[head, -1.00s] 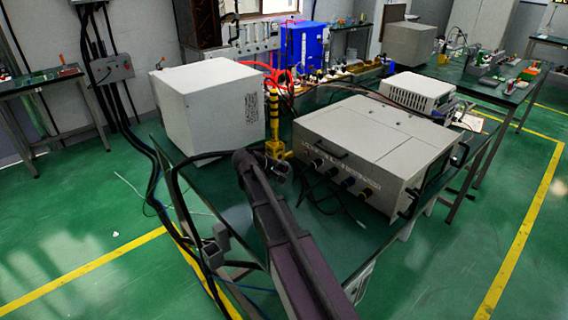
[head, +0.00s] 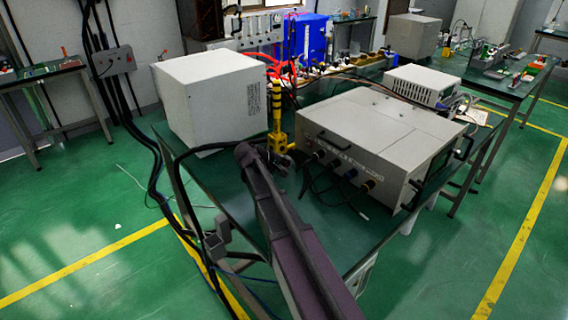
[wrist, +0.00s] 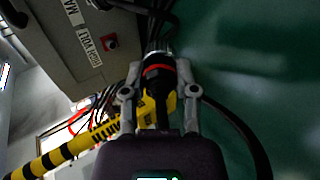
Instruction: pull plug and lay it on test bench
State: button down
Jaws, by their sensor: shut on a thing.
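The plug (wrist: 158,70) is black with a red ring and a metallic tip, between my two grey fingers in the wrist view. My gripper (wrist: 159,92) is shut on it. The tip shows beside the grey generator panel (wrist: 60,60), right of a red socket; I cannot tell whether it touches anything. In the head view my gripper (head: 281,163) is low near the left end of the generator (head: 380,140), and my arm hides most of it. The plug cannot be made out there. The test bench (head: 225,205) has a dark green top.
A white box (head: 212,100) stands left on the bench. A yellow and black post (head: 276,108) stands between it and the generator. Black cables (head: 325,190) hang before the generator's front. Bare bench top shows in front of the white box.

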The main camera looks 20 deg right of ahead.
jog(key=shift+f+b, duration=1.35)
jog(key=shift+f, duration=0.15)
jog(key=shift+c, duration=1.5)
grip_release()
